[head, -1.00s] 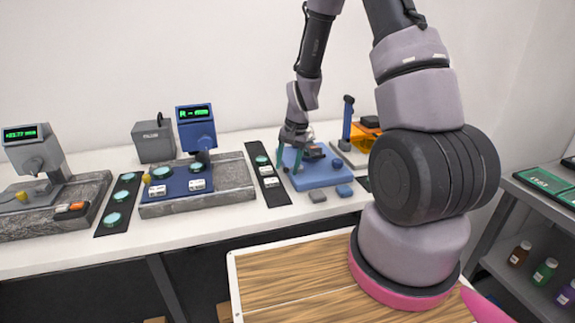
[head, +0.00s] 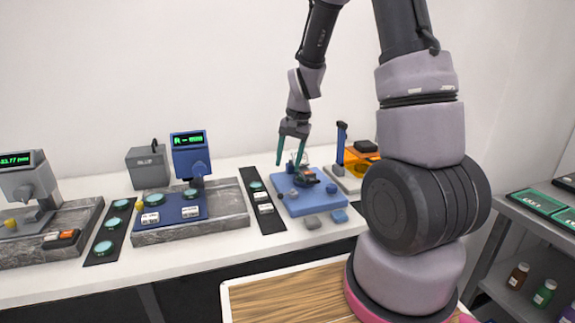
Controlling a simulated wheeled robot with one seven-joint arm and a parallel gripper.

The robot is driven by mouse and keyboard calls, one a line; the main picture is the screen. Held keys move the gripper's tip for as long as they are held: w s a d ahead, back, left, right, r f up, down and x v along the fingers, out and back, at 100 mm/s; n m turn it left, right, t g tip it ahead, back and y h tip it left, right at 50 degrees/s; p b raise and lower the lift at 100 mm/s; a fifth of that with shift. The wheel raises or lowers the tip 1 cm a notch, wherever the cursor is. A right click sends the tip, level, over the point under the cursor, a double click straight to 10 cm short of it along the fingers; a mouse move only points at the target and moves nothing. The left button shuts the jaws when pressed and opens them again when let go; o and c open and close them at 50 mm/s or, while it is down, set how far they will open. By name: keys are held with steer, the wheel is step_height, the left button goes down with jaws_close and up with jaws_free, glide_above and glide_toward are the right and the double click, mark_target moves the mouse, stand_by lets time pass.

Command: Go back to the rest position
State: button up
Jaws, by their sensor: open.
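My gripper (head: 291,152) hangs over the back of the blue fixture plate (head: 293,208), at the right part of the bench. Its two teal fingers point down and stand apart, with nothing visible between them. The fingertips are above the plate, near a dark clamp-like part (head: 304,177) on it; the right finger overlaps this part in the picture, so I cannot tell whether they touch. My arm comes down to the gripper from above, and its lower links cover the right part of the bench.
A black strip (head: 263,205) with a teal disc and white tags lies left of the plate. A blue gauge with a green display (head: 190,155) stands on a granite slab (head: 240,213). An orange device (head: 362,160) with a blue post is to the right. Shelves (head: 547,203) stand at far right.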

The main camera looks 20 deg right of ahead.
steer(key=s+d+r+n+t, duration=0.1)
steer(key=s+r, duration=0.2)
steer(key=r, duration=0.6)
steer(key=s+r+t, duration=0.2)
steer(key=s+r, duration=0.2)
steer(key=r, duration=0.4)
steer(key=s+d+r+n+t, duration=0.1)
steer(key=s+r+t, duration=0.2)
steer(key=s+r, duration=0.6)
steer(key=s, duration=0.3)
steer(key=shift+s+r, duration=0.2)
steer(key=shift+r, duration=0.05)
steer(key=shift+d, duration=0.1)
